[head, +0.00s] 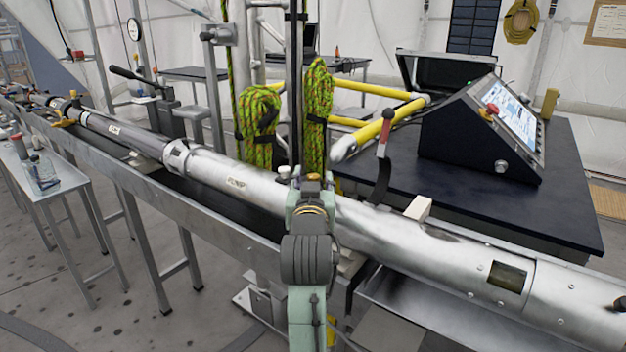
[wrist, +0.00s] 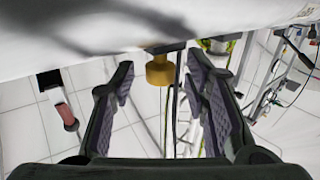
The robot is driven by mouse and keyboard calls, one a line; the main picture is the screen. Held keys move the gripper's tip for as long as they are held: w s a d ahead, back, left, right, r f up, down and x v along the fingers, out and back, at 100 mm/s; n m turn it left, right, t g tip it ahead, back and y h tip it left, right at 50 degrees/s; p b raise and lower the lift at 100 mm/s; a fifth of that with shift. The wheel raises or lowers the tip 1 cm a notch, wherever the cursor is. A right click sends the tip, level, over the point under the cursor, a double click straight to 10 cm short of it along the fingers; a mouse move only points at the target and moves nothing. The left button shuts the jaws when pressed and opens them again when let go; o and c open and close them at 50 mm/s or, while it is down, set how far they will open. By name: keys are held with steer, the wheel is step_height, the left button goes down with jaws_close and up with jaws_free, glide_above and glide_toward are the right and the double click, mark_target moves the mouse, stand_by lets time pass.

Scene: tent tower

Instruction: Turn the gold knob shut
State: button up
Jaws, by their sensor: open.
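The gold knob (wrist: 159,70) is a short brass-coloured cylinder on a dark mount at the edge of the large pale tube (wrist: 90,38) in the wrist view. My gripper (wrist: 160,78) is open, with one dark ridged finger on each side of the knob in the picture. Gaps show on both sides, and I see no contact. In the head view my gripper (head: 311,192) is at the middle of the long silver tube (head: 392,225). A small gold piece shows at its top, but I cannot tell whether it is the knob.
The tube lies along a metal rail (head: 120,165). Behind it are a dark table (head: 570,200) with a sloped console (head: 475,140), green ropes (head: 318,105) and yellow bars (head: 385,120). A red-ended handle (head: 384,135) stands close right of my arm. A narrow side table (head: 60,185) is left.

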jaws_close()
stand_by(0.4)
